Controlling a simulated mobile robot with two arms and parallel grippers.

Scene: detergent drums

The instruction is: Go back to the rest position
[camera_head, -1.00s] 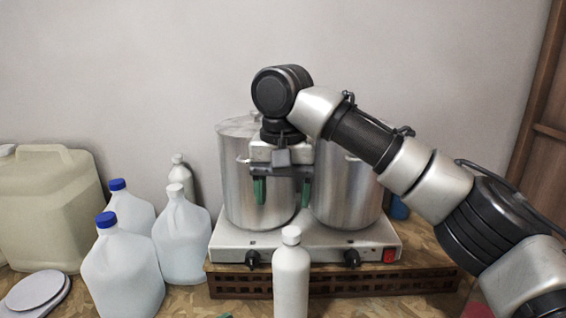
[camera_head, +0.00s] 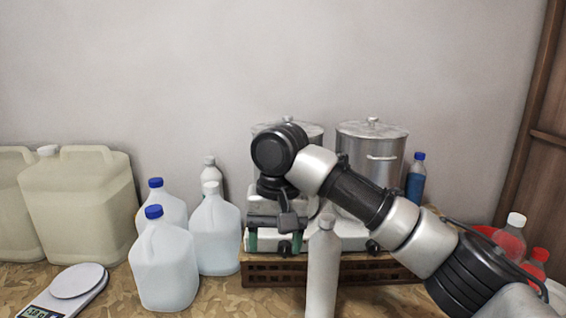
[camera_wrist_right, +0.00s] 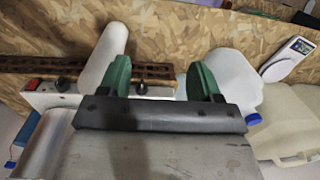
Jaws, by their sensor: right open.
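My right gripper (camera_head: 275,242) is open, with nothing between its green-tipped fingers. In the head view it hangs in front of the left steel pot and the hot plate, hiding much of both. In the wrist view the open gripper (camera_wrist_right: 162,75) shows two fingers apart, with the white bottle beyond to the left and a jug beyond to the right. My arm comes in from the lower right, across the right steel pot (camera_head: 378,140). My left gripper is not in view.
A white bottle (camera_head: 322,270) stands in front, close to the gripper. Translucent jugs with blue caps (camera_head: 165,265) and a large canister (camera_head: 80,195) stand left. A scale (camera_head: 75,285) lies front left. A blue bottle (camera_head: 415,180) and red bottles (camera_head: 512,238) are right.

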